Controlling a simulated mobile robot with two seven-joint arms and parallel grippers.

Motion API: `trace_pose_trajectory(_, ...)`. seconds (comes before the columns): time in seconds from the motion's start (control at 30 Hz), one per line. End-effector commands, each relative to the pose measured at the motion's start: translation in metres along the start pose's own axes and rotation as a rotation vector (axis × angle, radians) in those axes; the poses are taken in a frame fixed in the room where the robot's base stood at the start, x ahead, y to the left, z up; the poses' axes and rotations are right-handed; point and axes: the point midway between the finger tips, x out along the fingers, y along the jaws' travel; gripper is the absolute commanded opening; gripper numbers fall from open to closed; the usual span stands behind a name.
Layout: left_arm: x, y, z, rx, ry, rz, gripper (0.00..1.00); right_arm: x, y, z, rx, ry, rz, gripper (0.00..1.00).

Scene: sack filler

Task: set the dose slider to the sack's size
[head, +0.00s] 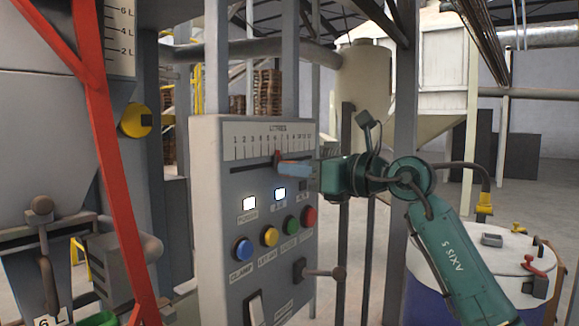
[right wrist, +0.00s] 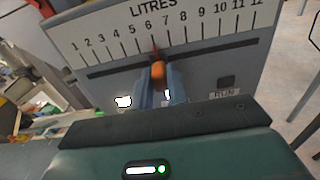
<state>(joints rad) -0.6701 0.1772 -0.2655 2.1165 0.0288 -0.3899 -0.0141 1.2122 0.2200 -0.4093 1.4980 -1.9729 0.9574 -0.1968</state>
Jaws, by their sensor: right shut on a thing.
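The dose slider's knob (right wrist: 158,72) is orange and sits in a dark slot under the LITRES scale (right wrist: 120,37). Its thin red pointer stands at about the 6 mark in the right wrist view. The slider also shows in the head view (head: 278,157) on the grey control panel (head: 222,200). My right gripper (right wrist: 161,80) has its blue fingers on either side of the knob, shut on it. It reaches the panel from the right in the head view (head: 293,169). My left gripper is out of view.
Below the slider are lit indicators, a blue button (head: 243,249), a yellow, a green and a red button (head: 309,216), and a lever (head: 325,272). A red bar (head: 105,150) slants down at left. A white-lidded drum (head: 480,250) stands behind my right arm.

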Motion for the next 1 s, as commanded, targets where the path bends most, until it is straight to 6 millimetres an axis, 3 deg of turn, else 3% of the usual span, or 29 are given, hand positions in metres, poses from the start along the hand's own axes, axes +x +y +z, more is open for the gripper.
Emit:
trace_pose_trajectory(0.17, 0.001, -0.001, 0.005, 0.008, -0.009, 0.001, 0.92, 0.000, 0.000, -0.001, -0.001, 0.000, -0.001, 0.00)
trace_pose_trajectory(0.2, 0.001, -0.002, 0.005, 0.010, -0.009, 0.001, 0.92, 0.000, 0.000, -0.001, -0.001, 0.000, -0.001, 0.18)
trace_pose_trajectory(0.47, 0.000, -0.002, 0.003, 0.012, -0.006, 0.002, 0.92, 0.000, 0.001, 0.000, -0.001, 0.000, 0.000, 0.38)
trace_pose_trajectory(0.77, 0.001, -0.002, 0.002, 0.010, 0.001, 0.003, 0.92, -0.004, 0.000, -0.001, -0.001, -0.001, -0.001, 0.38)
trace_pose_trajectory(1.0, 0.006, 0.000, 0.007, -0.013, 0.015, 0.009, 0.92, -0.045, -0.001, -0.003, -0.004, -0.002, -0.005, 0.38)
